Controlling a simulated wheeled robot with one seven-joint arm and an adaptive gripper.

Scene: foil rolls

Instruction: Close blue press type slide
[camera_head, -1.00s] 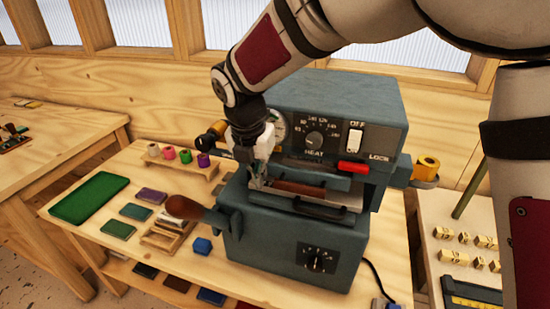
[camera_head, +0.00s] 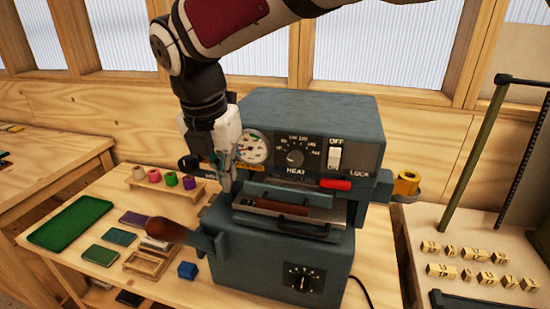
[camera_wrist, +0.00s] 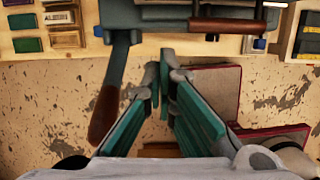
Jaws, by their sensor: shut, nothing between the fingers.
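The blue press (camera_head: 275,262) stands on the wooden table, with a heat dial, gauge and red lock lever on its upper front. Its type slide (camera_head: 262,213) shows in the opening as a pale tray with a dark front handle (camera_head: 300,231); a brown bar (camera_head: 283,207) lies above it. How far out the slide sits is hard to tell. My gripper (camera_head: 227,186) is shut and empty, at the left front of the press, left of the slide. In the wrist view its green fingers (camera_wrist: 165,65) point towards the press front (camera_wrist: 165,18), with the brown bar (camera_wrist: 228,25) to the right.
The press's side lever with a brown grip (camera_head: 166,230) sticks out left, close to my gripper; it also shows in the wrist view (camera_wrist: 105,115). Coloured spools (camera_head: 170,180), ink pads and a blue block (camera_head: 187,270) lie left. Type blocks (camera_head: 480,255) lie on the right table.

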